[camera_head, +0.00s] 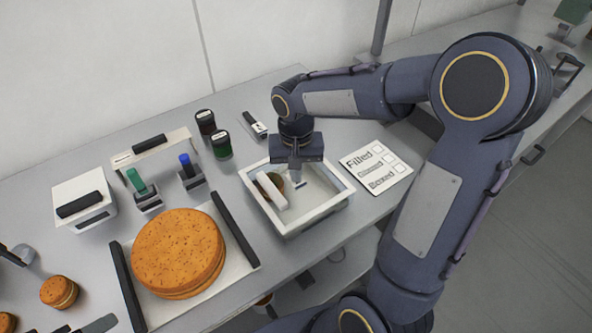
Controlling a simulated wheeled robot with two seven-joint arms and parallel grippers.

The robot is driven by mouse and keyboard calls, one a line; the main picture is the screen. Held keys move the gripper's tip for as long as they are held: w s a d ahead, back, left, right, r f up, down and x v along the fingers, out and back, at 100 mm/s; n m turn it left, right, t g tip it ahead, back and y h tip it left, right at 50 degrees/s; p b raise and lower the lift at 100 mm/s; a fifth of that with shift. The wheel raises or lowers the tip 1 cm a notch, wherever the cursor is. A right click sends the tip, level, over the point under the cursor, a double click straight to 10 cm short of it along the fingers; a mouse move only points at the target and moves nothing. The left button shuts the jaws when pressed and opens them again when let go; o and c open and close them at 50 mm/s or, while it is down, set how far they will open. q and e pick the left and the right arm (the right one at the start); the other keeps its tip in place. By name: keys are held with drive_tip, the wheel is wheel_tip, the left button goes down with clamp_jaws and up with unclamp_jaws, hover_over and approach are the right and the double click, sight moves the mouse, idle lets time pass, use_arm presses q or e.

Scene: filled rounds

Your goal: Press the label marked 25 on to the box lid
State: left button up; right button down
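My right gripper (298,180) points down into an open white box (328,208); its fingertips are small and partly hidden, so I cannot tell whether they hold anything. Inside the box, left of the gripper, lie a white bar-shaped piece (270,190) and a brownish round thing partly hidden by it. I cannot make out a label marked 25 anywhere, nor a separate box lid. A small black-and-white piece (255,124) lies on the table behind the box. My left gripper does not show.
A large orange-brown round cake (179,252) sits left of the box between black rails. Green (136,180) and blue (186,161) handled tools, dark jars (220,145) and a black-handled white container (85,199) stand behind. A "Filled" card (376,168) lies right of the box.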

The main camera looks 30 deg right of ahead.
idle(0.3)
wheel_tip(320, 180, up, 8)
drive_tip(key=p, duration=0.6)
idle(0.4)
drive_tip(key=shift+s, duration=0.1)
idle(0.3)
drive_tip(key=s+a+r+n+t+y, duration=0.1)
drive_tip(key=s+a+t+y, duration=0.1)
drive_tip(key=s, duration=0.6)
drive_tip(key=s+a+r+n+t+y+b, duration=0.1)
drive_tip(key=s+a+r+n+t, duration=0.1)
drive_tip(key=s, duration=0.7)
drive_tip(key=shift+t+y, duration=0.4)
drive_tip(key=shift+t, duration=0.4)
